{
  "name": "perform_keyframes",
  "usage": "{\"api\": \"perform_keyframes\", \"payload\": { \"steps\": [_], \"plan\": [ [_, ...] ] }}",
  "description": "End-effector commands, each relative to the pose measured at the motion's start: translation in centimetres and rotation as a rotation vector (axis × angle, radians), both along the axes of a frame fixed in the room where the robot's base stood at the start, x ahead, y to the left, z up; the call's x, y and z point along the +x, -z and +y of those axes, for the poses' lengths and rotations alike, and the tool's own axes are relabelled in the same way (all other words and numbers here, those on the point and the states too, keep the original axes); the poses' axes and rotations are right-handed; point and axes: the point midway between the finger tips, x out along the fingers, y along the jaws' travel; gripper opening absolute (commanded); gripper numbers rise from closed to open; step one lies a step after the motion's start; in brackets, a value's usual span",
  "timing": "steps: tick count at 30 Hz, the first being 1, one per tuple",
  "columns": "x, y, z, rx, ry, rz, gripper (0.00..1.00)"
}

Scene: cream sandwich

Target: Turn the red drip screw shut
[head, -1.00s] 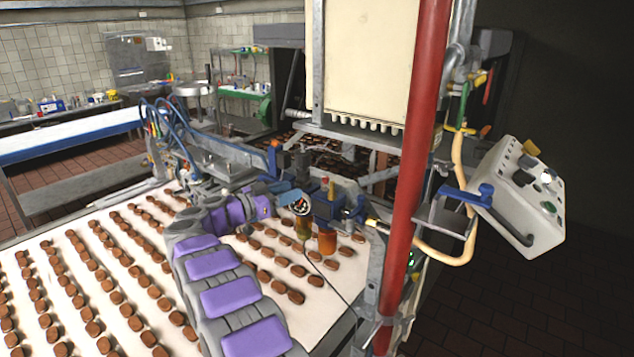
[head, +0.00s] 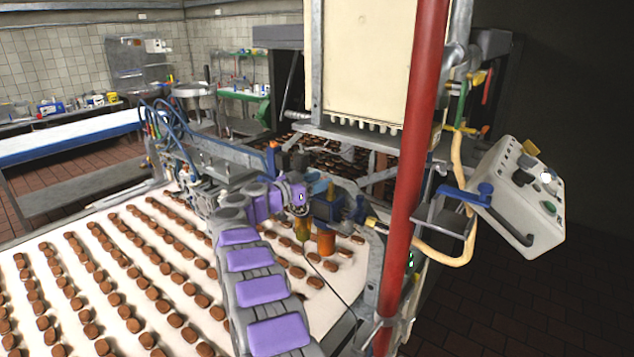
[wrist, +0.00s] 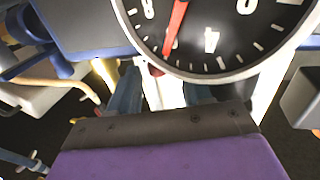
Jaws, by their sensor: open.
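My gripper (head: 298,199) is open, at the end of my purple and grey arm, in front of the blue lubricator unit (head: 324,203). An amber cup (head: 326,243) and a greenish cup (head: 302,229) hang below the unit. In the wrist view, a round black gauge (wrist: 215,28) with a red needle fills the top, very close. A small red spot (wrist: 155,70) shows at the gauge's lower rim; I cannot tell whether it is the drip screw. A purple and dark grey part of my gripper fills the bottom. I cannot clearly make out the red drip screw in either view.
A red post (head: 408,170) stands just right of the unit, with a control panel (head: 520,192) beyond it. A conveyor (head: 165,285) with rows of brown biscuits lies at left and below my arm. Blue hoses and brackets crowd the left of the unit.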

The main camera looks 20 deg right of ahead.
Motion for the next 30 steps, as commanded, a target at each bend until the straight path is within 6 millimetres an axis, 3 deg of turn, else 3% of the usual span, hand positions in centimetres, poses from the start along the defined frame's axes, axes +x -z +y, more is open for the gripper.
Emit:
{"api": "perform_keyframes", "payload": {
  "steps": [2,15,30],
  "plan": [
    [0.0,0.0,0.0,0.000,0.000,0.000,0.43],
    [0.1,0.0,0.0,0.000,-0.001,0.000,0.01],
    [0.5,-1.4,0.1,-0.015,0.042,-0.008,0.00]
  ]
}}
